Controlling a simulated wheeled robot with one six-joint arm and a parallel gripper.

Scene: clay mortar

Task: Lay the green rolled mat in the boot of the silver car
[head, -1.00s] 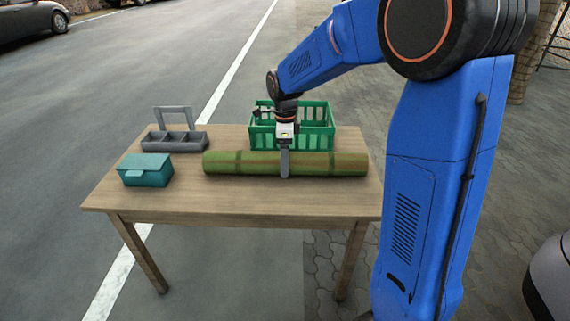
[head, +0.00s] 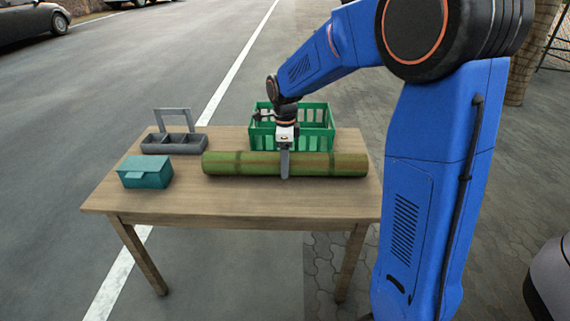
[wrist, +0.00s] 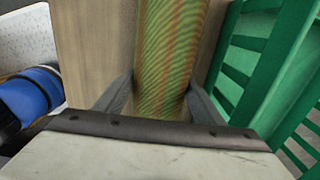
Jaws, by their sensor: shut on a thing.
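The green rolled mat (head: 235,164) lies lengthwise across the wooden table in the head view, with darker bands around it. My gripper (head: 284,165) is shut on it near its middle, from above. In the wrist view the mat (wrist: 170,45) runs between the two fingers of my gripper (wrist: 160,100), one on each side. The mat looks level and at or very near the table top; I cannot tell if there is a gap under it. A silver-grey rounded car body (head: 552,275) is cut off at the right edge of the head view. No boot is in view.
The table's front strip is clear. A dark car (head: 30,20) stands far left.

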